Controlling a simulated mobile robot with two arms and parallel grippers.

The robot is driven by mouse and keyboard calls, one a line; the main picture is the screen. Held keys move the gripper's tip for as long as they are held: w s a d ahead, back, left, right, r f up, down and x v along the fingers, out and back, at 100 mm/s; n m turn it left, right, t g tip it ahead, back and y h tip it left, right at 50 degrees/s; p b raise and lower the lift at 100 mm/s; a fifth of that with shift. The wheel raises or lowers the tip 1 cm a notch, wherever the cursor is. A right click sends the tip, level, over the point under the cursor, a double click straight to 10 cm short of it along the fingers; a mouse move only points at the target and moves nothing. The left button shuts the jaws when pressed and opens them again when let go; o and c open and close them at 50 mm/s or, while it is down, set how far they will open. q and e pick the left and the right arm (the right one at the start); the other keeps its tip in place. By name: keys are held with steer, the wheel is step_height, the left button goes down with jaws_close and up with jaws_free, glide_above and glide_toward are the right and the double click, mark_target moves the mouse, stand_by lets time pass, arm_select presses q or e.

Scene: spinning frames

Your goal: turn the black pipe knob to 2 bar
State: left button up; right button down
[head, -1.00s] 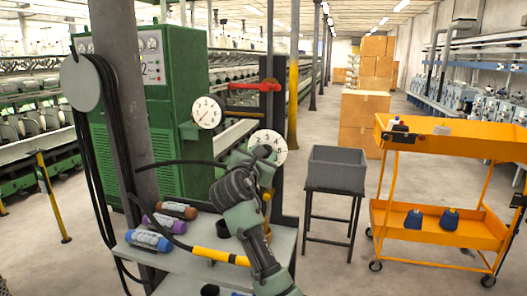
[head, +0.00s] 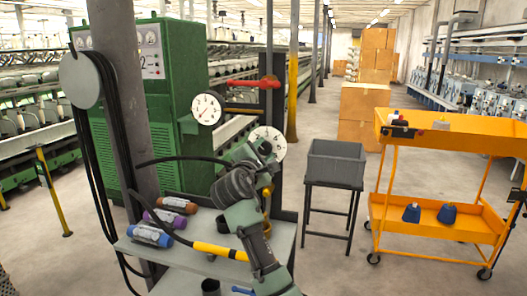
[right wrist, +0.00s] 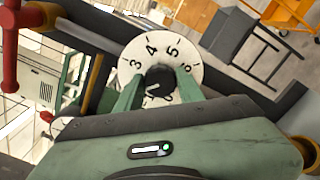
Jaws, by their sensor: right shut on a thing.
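The black knob (right wrist: 158,78) sits at the middle of a round white dial (right wrist: 133,47), seen in the right wrist view. The dial's 3, 4, 5 and 6 are readable; its lower numbers are partly hidden by my gripper. My right gripper (right wrist: 157,92) has one green finger on each side of the knob and is shut on it. In the head view the dial (head: 278,151) shows behind my right gripper (head: 262,153), which hides the knob. A white gauge with a red needle (head: 206,108) is to the left; its reading is too small to tell. My left gripper is out of view.
A red valve handle (head: 255,83) is above the dial, close to my right arm. A grey shelf (head: 195,262) with several cylinders stands below. A grey bin (head: 336,158) on a stand and an orange cart (head: 455,146) are to the right.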

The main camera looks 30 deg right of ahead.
steer(key=shift+f, duration=0.1)
steer(key=c, duration=0.9)
jaws_free()
steer(key=shift+a, duration=0.1)
steer(key=b+v, duration=0.1)
steer(key=v, duration=0.6)
steer(key=shift+s+a+b, duration=0.2)
steer(key=shift+s+b, duration=0.05)
steer(key=shift+b, duration=0.15)
